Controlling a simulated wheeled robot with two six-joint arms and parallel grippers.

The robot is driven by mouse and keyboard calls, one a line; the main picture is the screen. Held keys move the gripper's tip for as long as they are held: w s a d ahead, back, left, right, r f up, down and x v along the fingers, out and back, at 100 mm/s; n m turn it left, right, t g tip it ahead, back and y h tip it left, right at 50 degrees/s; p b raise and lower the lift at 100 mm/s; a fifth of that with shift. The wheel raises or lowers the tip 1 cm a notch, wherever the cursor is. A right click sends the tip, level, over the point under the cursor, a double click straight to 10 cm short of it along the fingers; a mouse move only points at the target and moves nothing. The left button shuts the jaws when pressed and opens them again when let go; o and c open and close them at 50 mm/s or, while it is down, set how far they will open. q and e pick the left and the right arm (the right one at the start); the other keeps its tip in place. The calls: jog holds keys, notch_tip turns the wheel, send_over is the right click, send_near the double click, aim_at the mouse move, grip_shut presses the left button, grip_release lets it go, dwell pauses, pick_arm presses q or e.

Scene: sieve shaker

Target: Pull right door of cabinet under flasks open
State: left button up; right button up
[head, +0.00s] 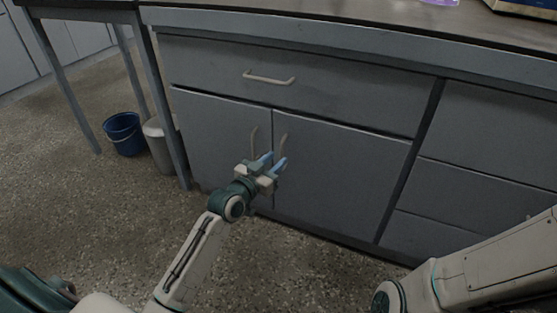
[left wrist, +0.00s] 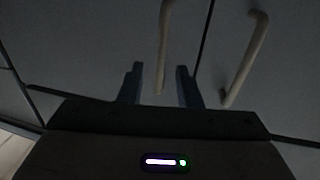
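The grey cabinet's right door (head: 340,170) is shut, flush with the left door (head: 215,125). Each door has a pale upright bar handle beside the middle seam. In the left wrist view one handle (left wrist: 163,45) runs into the gap between the open fingers (left wrist: 158,86), with no clear contact. The other handle (left wrist: 247,55) lies outside the fingers. My right gripper is not in view; no flasks show.
A wide drawer (head: 300,85) with a bar handle (head: 269,79) is above the doors, under the countertop (head: 350,25). More drawers (head: 490,140) are at the right. A blue bucket (head: 122,134) and a grey bin (head: 158,143) stand at the left. The floor before the doors is clear.

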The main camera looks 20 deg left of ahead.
pick_arm(q)
jog(key=shift+w+d, duration=0.25)
jog(key=shift+w, duration=0.9)
grip_shut()
